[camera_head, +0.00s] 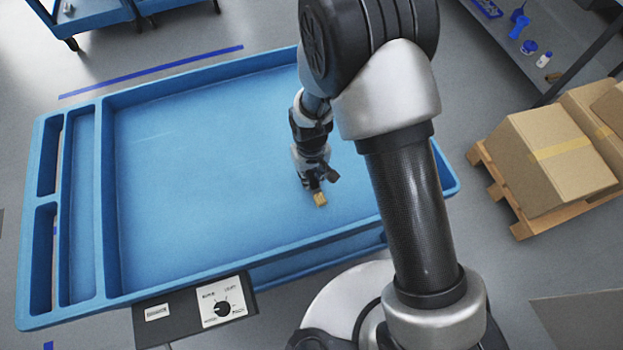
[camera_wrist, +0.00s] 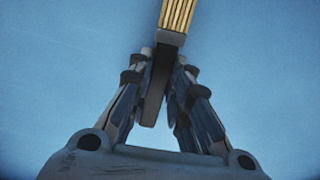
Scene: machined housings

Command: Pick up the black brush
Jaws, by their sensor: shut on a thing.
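The black brush has a dark handle and pale yellow bristles. In the wrist view the brush (camera_wrist: 159,78) sits between the two fingers of my gripper (camera_wrist: 162,68), which is shut on its handle. Its bristles point away from the gripper, past the fingertips. In the head view my gripper (camera_head: 316,182) is over the right part of the blue tray top, and the brush's bristles (camera_head: 320,199) show just below it. Part of the handle is hidden by the fingers. I cannot tell whether the brush touches the tray surface.
The blue cart's tray (camera_head: 190,180) is otherwise empty, with a raised rim and narrow compartments at its left. A control panel (camera_head: 215,306) is at its front edge. Cardboard boxes (camera_head: 553,160) stand on a pallet at the right. A grey shelf with small blue items is at upper right.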

